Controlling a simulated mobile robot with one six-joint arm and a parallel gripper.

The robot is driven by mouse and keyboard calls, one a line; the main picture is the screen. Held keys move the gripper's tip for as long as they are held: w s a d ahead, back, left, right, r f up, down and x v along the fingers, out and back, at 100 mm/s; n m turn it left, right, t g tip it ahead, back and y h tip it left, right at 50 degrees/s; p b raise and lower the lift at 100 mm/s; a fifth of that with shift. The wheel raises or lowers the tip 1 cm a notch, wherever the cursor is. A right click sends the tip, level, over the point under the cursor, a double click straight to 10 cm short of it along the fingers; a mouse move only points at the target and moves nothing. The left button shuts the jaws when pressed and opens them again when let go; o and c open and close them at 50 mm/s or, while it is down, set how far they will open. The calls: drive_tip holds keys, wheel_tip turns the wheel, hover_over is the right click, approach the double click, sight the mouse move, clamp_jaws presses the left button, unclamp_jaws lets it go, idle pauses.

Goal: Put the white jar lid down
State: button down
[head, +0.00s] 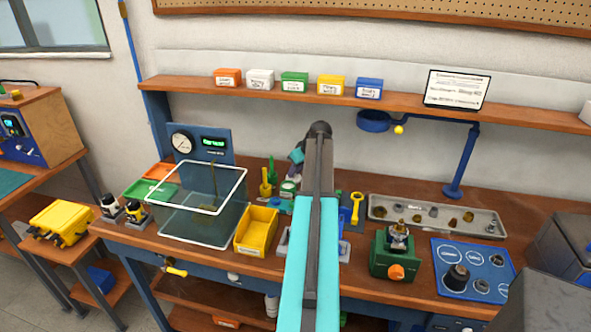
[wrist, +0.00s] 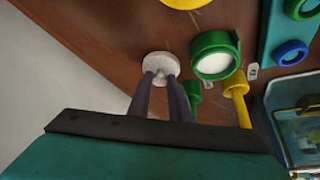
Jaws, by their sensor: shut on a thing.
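In the wrist view, my gripper (wrist: 162,82) is shut on the white jar lid (wrist: 160,65), a round pale disc with a small raised centre. The lid is over the brown wooden bench; I cannot tell whether it touches the surface. A green-rimmed jar (wrist: 213,60) with a white inside stands just right of the lid, apart from it. In the head view this jar (head: 288,187) is left of my arm. My arm hides much of the area there, and I cannot make out the lid or fingertips in that view.
A yellow-handled tool (wrist: 238,95) and a green item (wrist: 193,93) stand close by my fingers. In the head view, a glass tank (head: 202,215) and yellow bin (head: 257,232) are left, a green fixture (head: 395,255) right. Bare wood shows left of the lid in the wrist view.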

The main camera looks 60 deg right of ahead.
drive_tip(key=shift+f, duration=0.2)
drive_tip(key=c, duration=1.6)
unclamp_jaws()
drive_tip(key=shift+r, duration=0.1)
drive_tip(key=shift+r, duration=0.15)
drive_tip(key=shift+b+v, duration=1.3)
drive_tip(key=shift+v, duration=4.65)
